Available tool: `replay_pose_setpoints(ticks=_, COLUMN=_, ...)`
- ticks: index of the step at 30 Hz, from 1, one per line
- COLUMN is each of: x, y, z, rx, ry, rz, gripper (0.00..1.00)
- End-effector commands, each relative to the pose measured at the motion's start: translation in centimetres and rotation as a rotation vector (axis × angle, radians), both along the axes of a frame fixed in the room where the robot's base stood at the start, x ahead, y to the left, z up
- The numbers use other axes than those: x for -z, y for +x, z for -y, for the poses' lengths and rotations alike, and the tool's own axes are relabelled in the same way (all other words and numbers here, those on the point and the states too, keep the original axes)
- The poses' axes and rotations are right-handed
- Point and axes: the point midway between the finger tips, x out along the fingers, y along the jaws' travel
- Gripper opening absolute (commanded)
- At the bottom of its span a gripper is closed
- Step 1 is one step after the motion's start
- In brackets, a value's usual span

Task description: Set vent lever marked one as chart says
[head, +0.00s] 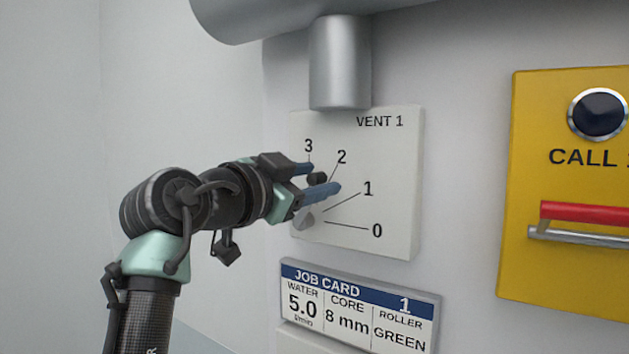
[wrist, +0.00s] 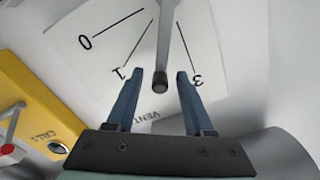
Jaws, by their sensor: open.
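The vent lever (wrist: 162,45) is a grey bar with a dark knob at its end, on a white VENT 1 plate (head: 400,150) marked 0 to 3. In the wrist view it lies between the 1 and 3 marks and hides the 2. In the head view its dark knob (head: 317,179) shows near the 2 line. My gripper (head: 326,178) is open, its blue fingers on either side of the knob; in the wrist view the fingertips (wrist: 171,74) show gaps to the lever. No chart is in view.
Below the plate, a job card 1 (head: 360,306) reads water 5.0 l/min, core 8 mm, roller green. A grey pipe (head: 340,65) comes down above the plate. A yellow call panel (head: 530,110) with a dark button and red bar stands to the right.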

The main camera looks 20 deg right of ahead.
Motion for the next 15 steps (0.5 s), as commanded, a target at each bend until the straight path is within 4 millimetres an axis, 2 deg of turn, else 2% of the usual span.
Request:
replay_pose_setpoints(ticks=7, x=0.6, y=-2.7, z=-3.6, rx=-0.005, ry=0.001, rz=0.006, gripper=0.53)
replay_pose_setpoints(ticks=15, x=0.4, y=-6.2, z=-8.0, rx=-0.003, ry=0.0, rz=0.004, gripper=0.53)
